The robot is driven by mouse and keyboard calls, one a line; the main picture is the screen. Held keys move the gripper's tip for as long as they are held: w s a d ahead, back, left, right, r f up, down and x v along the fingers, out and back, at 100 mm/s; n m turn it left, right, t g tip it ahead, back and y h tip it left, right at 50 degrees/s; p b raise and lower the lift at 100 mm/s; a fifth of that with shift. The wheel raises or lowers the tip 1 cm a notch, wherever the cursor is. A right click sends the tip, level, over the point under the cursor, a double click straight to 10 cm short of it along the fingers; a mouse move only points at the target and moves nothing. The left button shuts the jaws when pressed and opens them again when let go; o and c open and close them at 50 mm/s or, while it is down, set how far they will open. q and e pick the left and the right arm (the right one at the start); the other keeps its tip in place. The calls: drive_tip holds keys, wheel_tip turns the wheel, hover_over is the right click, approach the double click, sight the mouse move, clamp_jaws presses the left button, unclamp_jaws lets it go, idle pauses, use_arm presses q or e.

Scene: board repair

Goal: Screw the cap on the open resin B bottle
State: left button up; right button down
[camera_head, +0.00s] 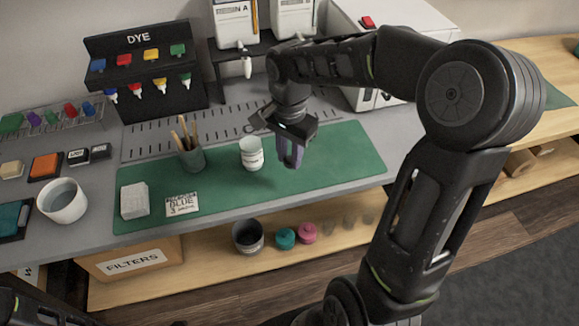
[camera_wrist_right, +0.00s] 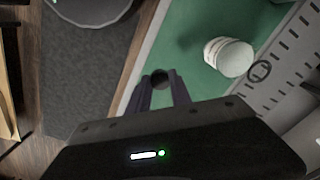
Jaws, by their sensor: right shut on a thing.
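My right gripper (camera_head: 291,152) is above the green mat, just right of a white labelled tub (camera_head: 251,153). In the right wrist view its fingers (camera_wrist_right: 161,92) are shut on a small dark round piece (camera_wrist_right: 161,78), which looks like a cap. In the head view the fingers hide this piece. Two white resin containers stand on the black rack at the back. The left one (camera_head: 235,22) has a label ending in "N A". The right one (camera_head: 293,18) has a partly hidden label, and its top is cut off. My left gripper is not in view.
On the green mat (camera_head: 330,165) stand a brush cup (camera_head: 191,158), a white block (camera_head: 134,200) and a "BLUE 3" card (camera_head: 181,204). The dye rack (camera_head: 145,75) is behind at left. A white machine (camera_head: 400,25) stands back right. The mat's right part is clear.

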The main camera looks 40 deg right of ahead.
drive_tip(key=shift+r, duration=0.7)
